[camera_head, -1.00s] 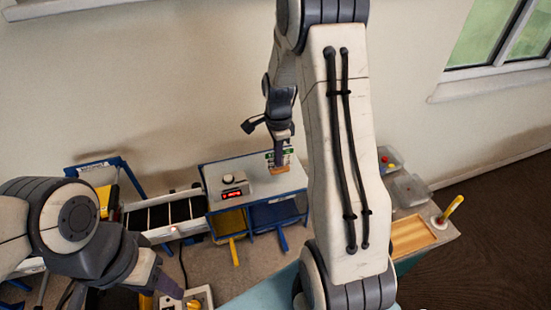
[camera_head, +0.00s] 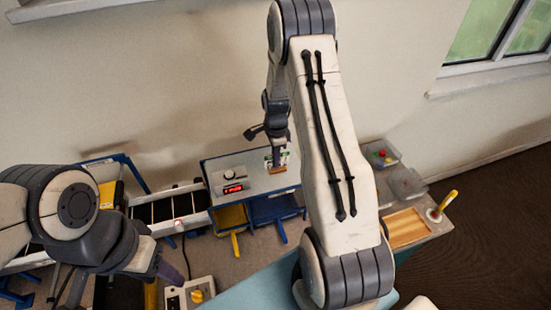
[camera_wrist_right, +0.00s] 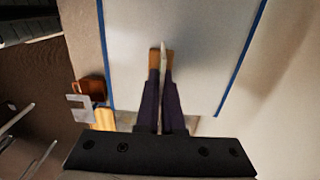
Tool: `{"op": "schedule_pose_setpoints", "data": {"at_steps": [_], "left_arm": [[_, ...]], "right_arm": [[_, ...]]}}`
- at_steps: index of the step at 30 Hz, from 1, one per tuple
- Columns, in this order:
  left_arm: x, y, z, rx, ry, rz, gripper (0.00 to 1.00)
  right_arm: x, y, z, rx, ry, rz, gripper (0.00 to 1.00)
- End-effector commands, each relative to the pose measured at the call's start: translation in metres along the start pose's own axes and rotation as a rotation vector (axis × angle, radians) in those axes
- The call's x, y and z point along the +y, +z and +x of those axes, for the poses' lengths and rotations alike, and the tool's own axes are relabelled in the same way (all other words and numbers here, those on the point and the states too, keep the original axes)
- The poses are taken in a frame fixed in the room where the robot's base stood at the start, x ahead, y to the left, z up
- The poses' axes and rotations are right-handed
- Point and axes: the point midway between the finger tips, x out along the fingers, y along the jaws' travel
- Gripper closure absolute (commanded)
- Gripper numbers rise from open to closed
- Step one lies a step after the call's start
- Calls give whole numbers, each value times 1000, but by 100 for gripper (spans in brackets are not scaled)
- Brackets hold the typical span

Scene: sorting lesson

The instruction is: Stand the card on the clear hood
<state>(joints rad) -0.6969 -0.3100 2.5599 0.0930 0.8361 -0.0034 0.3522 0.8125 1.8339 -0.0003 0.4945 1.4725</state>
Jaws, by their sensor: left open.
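A small green-and-white card (camera_head: 282,156) with a wooden foot (camera_head: 279,169) is upright at the right part of a pale, blue-edged station top (camera_head: 257,182). This top may be the clear hood; I cannot tell. My right gripper (camera_head: 277,158) points down at the card, partly covering it. In the right wrist view, the card (camera_wrist_right: 164,56) shows edge-on between the fingertips, its wooden foot (camera_wrist_right: 153,58) below, over the pale top (camera_wrist_right: 205,60). The fingers look closed on it. Whether the foot touches the top is unclear. My left gripper (camera_head: 173,271) is open and empty, low at left.
A box with a red display (camera_head: 234,182) stands on the top, left of the card. A conveyor (camera_head: 165,210) lies further left. Clear bins (camera_head: 405,184) and a wooden tray (camera_head: 406,228) are at right. A control box with a yellow knob (camera_head: 192,295) is near my left gripper.

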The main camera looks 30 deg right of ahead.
Motion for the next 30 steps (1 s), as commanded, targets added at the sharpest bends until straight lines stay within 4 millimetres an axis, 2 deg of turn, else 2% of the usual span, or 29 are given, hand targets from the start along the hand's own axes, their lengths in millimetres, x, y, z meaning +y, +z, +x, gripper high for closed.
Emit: {"op": "schedule_pose_setpoints", "data": {"at_steps": [1,3,4,15,17,20,30], "left_arm": [[0,0,3,0,0,0,50],[0,0,1,0,0,-1,50],[0,0,1,0,0,-1,50],[0,0,-3,0,0,0,50],[0,0,2,0,0,0,50],[-1,0,10,0,0,-1,50],[-2,2,33,0,0,-6,50]], "right_arm": [[0,0,3,0,1,0,100],[0,0,2,0,0,0,73],[0,0,2,0,0,0,66],[0,0,-4,0,0,0,66],[-1,0,-6,0,-3,0,66],[-1,0,-20,0,-5,0,66],[-1,0,-92,1,-6,0,66]]}}
